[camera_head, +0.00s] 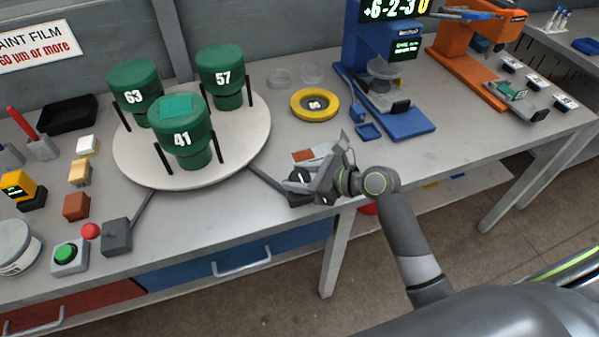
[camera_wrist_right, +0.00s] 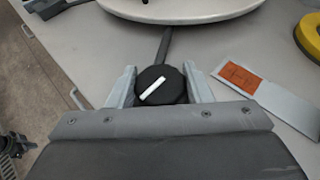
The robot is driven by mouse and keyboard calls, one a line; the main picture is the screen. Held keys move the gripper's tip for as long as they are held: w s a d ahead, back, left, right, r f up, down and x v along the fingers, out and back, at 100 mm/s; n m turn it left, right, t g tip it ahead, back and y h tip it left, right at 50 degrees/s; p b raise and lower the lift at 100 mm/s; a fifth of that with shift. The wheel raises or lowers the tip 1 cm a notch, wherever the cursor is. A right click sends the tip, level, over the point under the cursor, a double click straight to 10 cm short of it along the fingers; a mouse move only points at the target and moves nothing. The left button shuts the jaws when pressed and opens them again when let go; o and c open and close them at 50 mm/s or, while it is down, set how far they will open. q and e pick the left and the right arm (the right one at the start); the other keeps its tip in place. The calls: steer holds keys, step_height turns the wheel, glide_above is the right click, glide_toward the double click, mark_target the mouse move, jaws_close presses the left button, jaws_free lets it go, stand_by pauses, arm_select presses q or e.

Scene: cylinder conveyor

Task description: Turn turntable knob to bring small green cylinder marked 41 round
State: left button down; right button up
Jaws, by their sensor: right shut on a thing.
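The small green cylinder marked 41 (camera_head: 184,135) stands upright at the front of the round white turntable (camera_head: 250,138). Cylinders marked 63 (camera_head: 136,88) and 57 (camera_head: 222,70) stand behind it, to its left and right. The dark knob (camera_wrist_right: 162,85) with a white pointer line sits in front of the turntable, joined to it by a dark bar. My right gripper (camera_wrist_right: 160,88) is shut on the knob, one finger on each side; it also shows in the head view (camera_head: 306,183), covering part of the knob. My left gripper is not in view.
A red-and-white plate (camera_wrist_right: 241,77) lies close to the right of the knob. A yellow ring (camera_head: 315,104) lies beyond it. A green button box (camera_head: 68,256) and a red-topped lever box (camera_head: 115,237) stand left of the knob at the table's front.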

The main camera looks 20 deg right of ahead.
steer(key=shift+f, duration=0.1)
steer(key=o, duration=1)
steer(key=v, duration=1.7)
steer(key=shift+s+d, duration=0.15)
steer(key=shift+s, duration=0.05)
